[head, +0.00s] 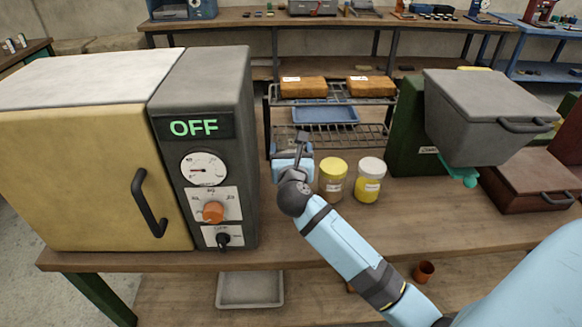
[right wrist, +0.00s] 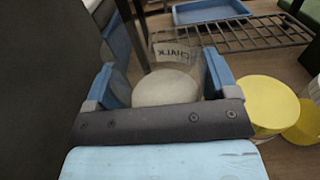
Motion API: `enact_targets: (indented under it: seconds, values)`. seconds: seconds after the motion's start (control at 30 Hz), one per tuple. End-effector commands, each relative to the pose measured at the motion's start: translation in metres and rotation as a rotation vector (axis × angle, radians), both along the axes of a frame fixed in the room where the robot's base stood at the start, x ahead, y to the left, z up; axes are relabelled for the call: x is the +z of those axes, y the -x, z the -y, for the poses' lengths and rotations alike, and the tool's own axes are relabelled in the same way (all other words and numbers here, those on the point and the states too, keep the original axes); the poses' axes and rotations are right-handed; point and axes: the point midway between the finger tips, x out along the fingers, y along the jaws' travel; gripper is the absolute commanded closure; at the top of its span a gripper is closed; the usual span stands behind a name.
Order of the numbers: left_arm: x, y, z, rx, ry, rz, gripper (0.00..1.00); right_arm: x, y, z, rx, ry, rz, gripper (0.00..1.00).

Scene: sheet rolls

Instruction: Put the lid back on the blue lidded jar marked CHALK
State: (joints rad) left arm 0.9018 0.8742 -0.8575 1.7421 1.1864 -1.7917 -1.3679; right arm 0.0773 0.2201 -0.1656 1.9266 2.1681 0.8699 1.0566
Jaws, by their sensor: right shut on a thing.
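My right gripper (head: 291,163) is at the back of the bench, between the oven-like machine and two small jars. In the right wrist view its two blue fingers (right wrist: 160,84) stand on either side of a pale round thing (right wrist: 166,87), and it is shut on it. I cannot tell whether this is a lid or the jar's contents. A clear jar wall with the word CHALK (right wrist: 172,53) shows just beyond it. The gripper hides most of the jar in the head view. No separate blue lid can be made out. My left gripper is not in view.
The machine reading OFF (head: 204,150) stands close on the left. A yellow-lidded jar (head: 333,178) and a white-lidded jar (head: 369,181) stand just to the right. A wire rack (head: 345,135) is behind. A grey hopper (head: 480,115) stands at right.

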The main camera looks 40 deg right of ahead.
Motion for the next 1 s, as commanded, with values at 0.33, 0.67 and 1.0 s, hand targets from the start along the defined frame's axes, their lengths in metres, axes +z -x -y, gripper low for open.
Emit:
enact_targets:
  seconds: [0.33, 0.67, 1.0]
  values:
    - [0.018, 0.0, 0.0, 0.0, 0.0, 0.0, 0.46, 0.084, 0.0, 0.0, -0.001, 0.0, 0.004, 0.57]
    - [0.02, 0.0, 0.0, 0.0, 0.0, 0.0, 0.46, 0.1, 0.0, 0.0, -0.001, 0.001, -0.001, 0.57]
    - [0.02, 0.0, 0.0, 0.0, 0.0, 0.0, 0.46, 0.099, 0.0, 0.0, 0.0, 0.001, -0.001, 0.43]
